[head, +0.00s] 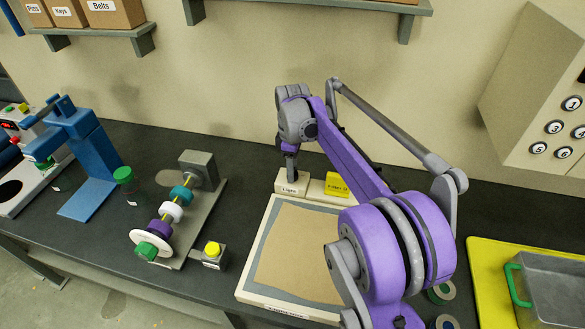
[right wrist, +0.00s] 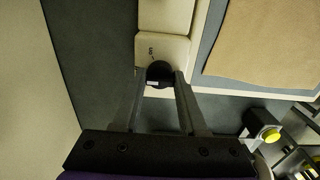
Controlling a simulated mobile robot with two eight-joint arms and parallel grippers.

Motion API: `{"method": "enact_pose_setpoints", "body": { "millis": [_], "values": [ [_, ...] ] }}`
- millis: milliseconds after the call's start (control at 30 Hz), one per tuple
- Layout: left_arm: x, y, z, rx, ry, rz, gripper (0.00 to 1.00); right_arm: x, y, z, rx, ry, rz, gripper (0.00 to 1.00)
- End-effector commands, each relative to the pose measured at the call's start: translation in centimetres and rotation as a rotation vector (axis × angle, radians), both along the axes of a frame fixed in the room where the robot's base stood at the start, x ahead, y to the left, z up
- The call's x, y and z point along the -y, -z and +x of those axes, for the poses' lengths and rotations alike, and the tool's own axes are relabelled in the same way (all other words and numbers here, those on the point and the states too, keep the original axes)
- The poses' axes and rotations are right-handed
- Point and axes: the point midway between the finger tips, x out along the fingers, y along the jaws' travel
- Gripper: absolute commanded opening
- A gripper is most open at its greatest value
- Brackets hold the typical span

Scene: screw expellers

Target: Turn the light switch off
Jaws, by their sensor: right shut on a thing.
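The light switch (head: 292,184) is a small cream box with a label reading like "Light", at the back edge of the tan panel on the bench. In the right wrist view its cream body (right wrist: 163,50) carries a round black knob (right wrist: 159,72). My right gripper (head: 290,168) reaches down onto the switch from above. In the right wrist view its two fingers (right wrist: 160,84) are closed on the knob from either side. The small mark on the switch is too blurred to read, and the knob is mostly hidden in the head view. My left gripper is out of view.
A yellow-labelled block (head: 337,184) sits right beside the switch. The framed tan panel (head: 295,250) lies in front. A spindle with coloured discs (head: 172,211) and a yellow button box (head: 212,253) stand to the left. A yellow tray (head: 490,270) with a metal bin (head: 555,290) is at right.

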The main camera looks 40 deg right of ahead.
Motion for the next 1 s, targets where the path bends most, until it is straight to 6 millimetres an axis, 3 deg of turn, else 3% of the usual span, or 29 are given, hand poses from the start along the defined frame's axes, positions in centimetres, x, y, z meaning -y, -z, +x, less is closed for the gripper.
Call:
{"method": "enact_pose_setpoints", "body": {
  "millis": [400, 433, 567, 867, 1000],
  "values": [
    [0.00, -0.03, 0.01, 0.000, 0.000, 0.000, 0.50, 0.04, -0.04, 0.03, 0.001, -0.008, -0.001, 0.00],
    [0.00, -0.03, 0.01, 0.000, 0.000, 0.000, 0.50, 0.03, -0.04, 0.04, 0.001, -0.008, -0.001, 0.45],
    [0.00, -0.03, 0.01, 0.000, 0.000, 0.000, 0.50, 0.03, -0.03, 0.03, 0.001, -0.007, -0.001, 0.68],
    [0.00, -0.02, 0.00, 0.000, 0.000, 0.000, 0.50, 0.02, -0.05, 0.01, 0.000, -0.007, 0.000, 0.72],
    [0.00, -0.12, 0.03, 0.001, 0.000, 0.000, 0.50, 0.02, -1.01, 0.03, 0.001, -0.007, -0.001, 0.72]
  ]
}}
